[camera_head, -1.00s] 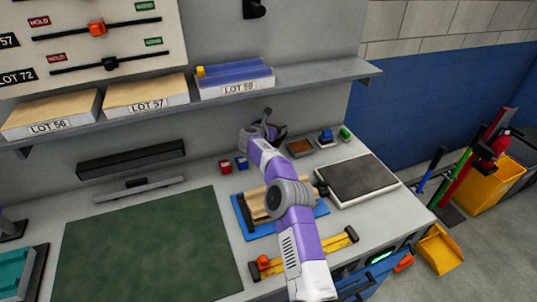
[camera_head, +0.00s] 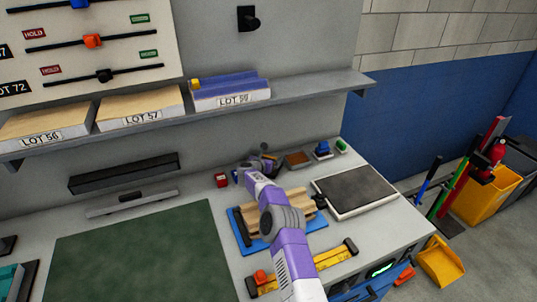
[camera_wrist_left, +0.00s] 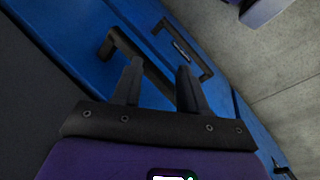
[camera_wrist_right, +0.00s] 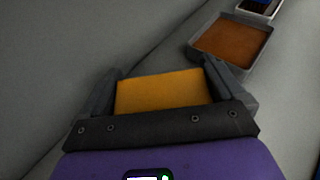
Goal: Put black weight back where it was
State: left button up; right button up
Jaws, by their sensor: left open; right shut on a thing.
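My right gripper (camera_head: 262,160) is over the back of the bench, beside the small trays. In the right wrist view it (camera_wrist_right: 160,74) is shut on a block with an orange-yellow face (camera_wrist_right: 162,92). No black face of this block is clear, so I cannot tell if it is the black weight.
A tray with brown contents (camera_wrist_right: 232,40) is right of the held block. A dark-topped plate (camera_head: 356,190), a blue mat (camera_head: 240,238) with wooden pieces and a yellow level-like bar (camera_head: 325,258) lie on the bench. A shelf (camera_head: 310,88) overhangs the back. The green mat (camera_head: 140,255) is clear.

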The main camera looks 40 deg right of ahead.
jog(key=shift+r, duration=0.4)
jog(key=o, duration=1.7)
jog(key=shift+f, duration=0.4)
jog(key=shift+s+a+r, duration=0.1)
jog(key=shift+r, duration=0.15)
jog(key=v, duration=1.2)
jog(key=shift+p, duration=0.35)
